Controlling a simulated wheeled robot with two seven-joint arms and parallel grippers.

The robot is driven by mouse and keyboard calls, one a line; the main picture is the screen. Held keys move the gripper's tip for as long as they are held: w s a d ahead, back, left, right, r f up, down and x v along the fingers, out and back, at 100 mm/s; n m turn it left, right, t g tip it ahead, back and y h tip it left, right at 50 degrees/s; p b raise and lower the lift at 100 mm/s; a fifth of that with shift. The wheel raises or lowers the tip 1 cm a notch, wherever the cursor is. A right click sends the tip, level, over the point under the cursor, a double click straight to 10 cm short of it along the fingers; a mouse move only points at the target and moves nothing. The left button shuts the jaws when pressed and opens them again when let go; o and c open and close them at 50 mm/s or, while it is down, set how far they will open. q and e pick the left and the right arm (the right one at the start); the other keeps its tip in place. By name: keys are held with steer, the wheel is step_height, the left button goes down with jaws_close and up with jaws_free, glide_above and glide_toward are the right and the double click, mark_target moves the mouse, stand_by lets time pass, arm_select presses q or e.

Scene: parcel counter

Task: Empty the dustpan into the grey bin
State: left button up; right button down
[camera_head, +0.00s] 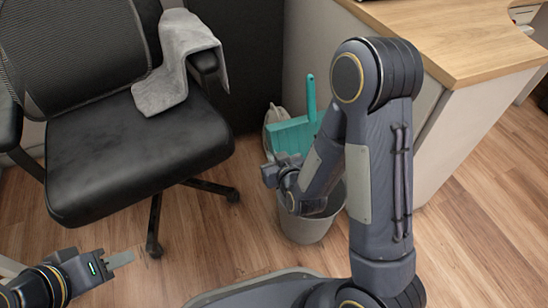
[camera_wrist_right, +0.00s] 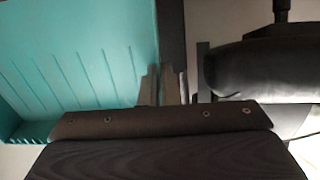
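The teal dustpan (camera_head: 292,136) is tilted in the head view, its handle (camera_head: 311,97) pointing up and its pan just above or behind the rim of the grey bin (camera_head: 304,229). My right gripper (camera_head: 270,172) is at the pan's lower left side, over the bin's left rim. In the right wrist view its fingers (camera_wrist_right: 166,86) are close together at the side edge of the dustpan (camera_wrist_right: 75,60) and look shut on it; the contact is partly hidden. My left gripper (camera_head: 121,260) is low at the left, away from both; its finger gap is unclear. My right arm hides part of the bin.
A black office chair (camera_head: 130,140) with a grey cloth (camera_head: 180,62) stands at the left; its seat shows in the right wrist view (camera_wrist_right: 255,68). A wooden-topped counter (camera_head: 460,35) stands behind and right of the bin. Wood floor (camera_head: 215,225) is clear between chair and bin.

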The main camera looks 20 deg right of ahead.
step_height(320, 180, down, 3)
steer(key=b, duration=0.2)
steer(key=shift+f+b, duration=0.2)
steer(key=shift+b, duration=0.2)
steer(key=shift+r, duration=0.2)
step_height(320, 180, up, 10)
steer(key=g+h+p, duration=0.1)
steer(key=g+p, duration=1.1)
steer(key=p, duration=1.9)
steer(key=shift+w, duration=0.15)
steer(key=shift+g, duration=0.5)
